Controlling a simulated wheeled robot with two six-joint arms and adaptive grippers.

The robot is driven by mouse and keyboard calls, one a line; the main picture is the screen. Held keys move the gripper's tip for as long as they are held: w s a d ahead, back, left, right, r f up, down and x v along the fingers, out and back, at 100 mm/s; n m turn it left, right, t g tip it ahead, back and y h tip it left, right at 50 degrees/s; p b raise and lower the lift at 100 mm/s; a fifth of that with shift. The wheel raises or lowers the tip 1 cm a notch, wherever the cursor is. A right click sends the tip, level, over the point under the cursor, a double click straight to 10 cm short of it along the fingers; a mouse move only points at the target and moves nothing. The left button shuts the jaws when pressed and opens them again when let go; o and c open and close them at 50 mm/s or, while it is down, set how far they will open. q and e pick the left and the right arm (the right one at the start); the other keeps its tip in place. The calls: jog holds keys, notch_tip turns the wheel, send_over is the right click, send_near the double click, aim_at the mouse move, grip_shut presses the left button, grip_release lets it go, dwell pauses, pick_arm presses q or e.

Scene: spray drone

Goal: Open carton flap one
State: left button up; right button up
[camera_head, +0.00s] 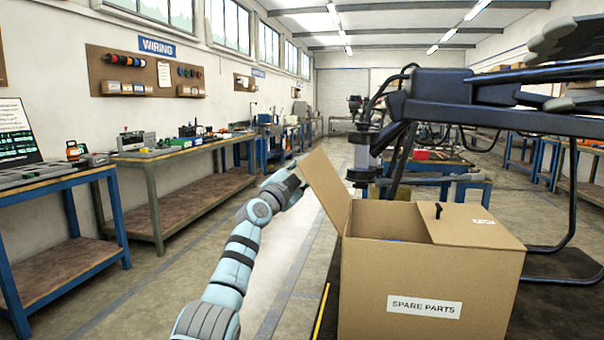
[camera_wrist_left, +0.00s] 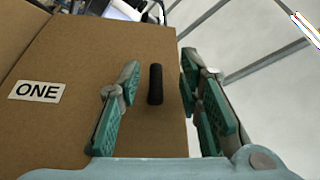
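The cardboard carton (camera_head: 375,290), labelled SPARE PARTS, stands on a dark surface at the lower right. Its left flap (camera_head: 326,188) stands raised and tilts outward to the left; the carton's left part is open under it. In the left wrist view this flap (camera_wrist_left: 75,115) carries the label ONE (camera_wrist_left: 36,91) and a black tab (camera_wrist_left: 155,84). My left gripper (camera_head: 290,182) is at the flap's outer side. Its fingers (camera_wrist_left: 160,100) are spread, with the tab in the gap between them, apparently untouched. The right gripper is out of view.
The carton's right flap (camera_head: 465,226) lies flat, with its own black tab (camera_head: 438,210). A large dark drone frame (camera_head: 480,100) stands close behind and right of the carton. Workbenches (camera_head: 170,155) line the left wall; the floor left of the carton is clear.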

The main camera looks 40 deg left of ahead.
pick_arm(q)
jog(key=v, duration=1.2)
